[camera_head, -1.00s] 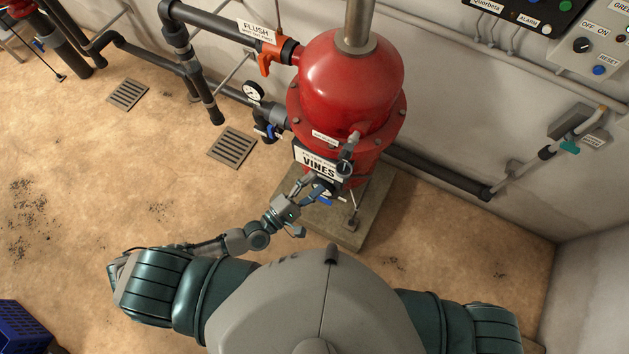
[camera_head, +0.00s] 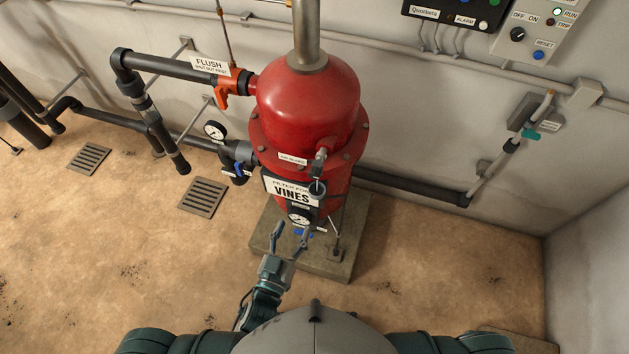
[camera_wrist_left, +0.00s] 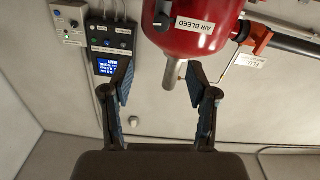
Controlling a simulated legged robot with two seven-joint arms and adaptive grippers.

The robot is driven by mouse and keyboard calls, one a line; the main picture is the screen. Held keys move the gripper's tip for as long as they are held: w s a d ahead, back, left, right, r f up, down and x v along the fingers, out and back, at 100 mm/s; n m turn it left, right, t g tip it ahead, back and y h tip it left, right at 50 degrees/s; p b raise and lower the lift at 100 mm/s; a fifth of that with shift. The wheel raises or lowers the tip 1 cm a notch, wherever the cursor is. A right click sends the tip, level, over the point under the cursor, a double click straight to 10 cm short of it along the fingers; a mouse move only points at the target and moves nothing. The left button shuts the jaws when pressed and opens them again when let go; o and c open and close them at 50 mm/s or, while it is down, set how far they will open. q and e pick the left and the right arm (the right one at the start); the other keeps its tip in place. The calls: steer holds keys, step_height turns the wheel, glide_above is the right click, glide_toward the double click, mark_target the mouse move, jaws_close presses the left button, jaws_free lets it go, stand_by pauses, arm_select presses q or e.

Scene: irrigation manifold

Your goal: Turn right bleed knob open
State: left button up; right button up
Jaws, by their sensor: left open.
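The air bleed fitting (camera_head: 321,156), small and grey, sticks out from the front right of the red filter tank (camera_head: 306,97), beside the "AIR BLEED" label (camera_head: 292,158). A dark round-ended piece (camera_head: 317,187) hangs below it. In the left wrist view the bleed fitting (camera_wrist_left: 161,21) appears dark at the tank's edge, next to its label (camera_wrist_left: 194,25). My left gripper (camera_head: 294,232) is open and empty, below and in front of the tank, apart from the fitting. Its two spread fingers also show in the left wrist view (camera_wrist_left: 160,78). My right gripper is not visible.
The tank stands on a concrete plinth (camera_head: 345,245). Pipes and an orange flush valve (camera_head: 236,88) lie left.

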mark_target(313, 176)
arm_select(q)
steer(key=p+x, duration=0.3)
steer(key=x, duration=1.3)
steer(key=shift+w, duration=0.2)
steer(key=shift+w+d+f, duration=0.1)
steer(key=shift+w, duration=0.45)
jaws_close()
steer(key=shift+m+p, duration=0.75)
steer(key=shift+m, duration=0.05)
